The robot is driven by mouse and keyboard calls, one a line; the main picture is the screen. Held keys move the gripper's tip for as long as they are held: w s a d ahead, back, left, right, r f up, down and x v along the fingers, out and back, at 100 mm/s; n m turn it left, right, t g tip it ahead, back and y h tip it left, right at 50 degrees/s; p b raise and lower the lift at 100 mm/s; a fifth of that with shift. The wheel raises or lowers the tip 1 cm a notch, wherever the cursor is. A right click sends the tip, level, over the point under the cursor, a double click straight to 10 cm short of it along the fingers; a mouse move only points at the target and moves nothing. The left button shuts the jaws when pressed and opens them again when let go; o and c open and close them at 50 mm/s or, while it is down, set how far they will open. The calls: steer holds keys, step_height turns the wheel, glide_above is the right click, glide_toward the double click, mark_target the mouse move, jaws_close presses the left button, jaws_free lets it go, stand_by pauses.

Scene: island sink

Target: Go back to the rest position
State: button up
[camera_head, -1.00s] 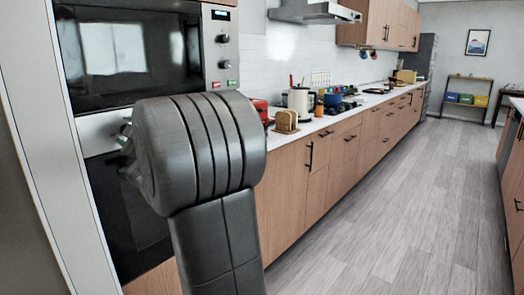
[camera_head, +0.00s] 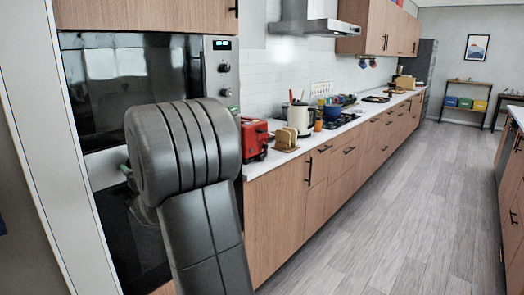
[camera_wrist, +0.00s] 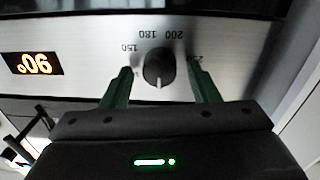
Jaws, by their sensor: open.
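My gripper (camera_wrist: 161,88) shows in the wrist view with its two green fingers spread apart and nothing between them. Behind the gap is a round black oven knob (camera_wrist: 158,68) on a silver panel marked 150, 180 and 200. I cannot tell whether the fingers touch the panel. A display reading 90 (camera_wrist: 34,63) glows at the left of that panel.
A counter (camera_head: 262,163) runs away to the right of the ovens. The grey wood floor (camera_head: 400,200) is clear between the counter and the right-hand cabinets.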

steer(key=b+v, duration=0.1)
steer(key=v, duration=0.7)
steer(key=shift+s+d, duration=0.1)
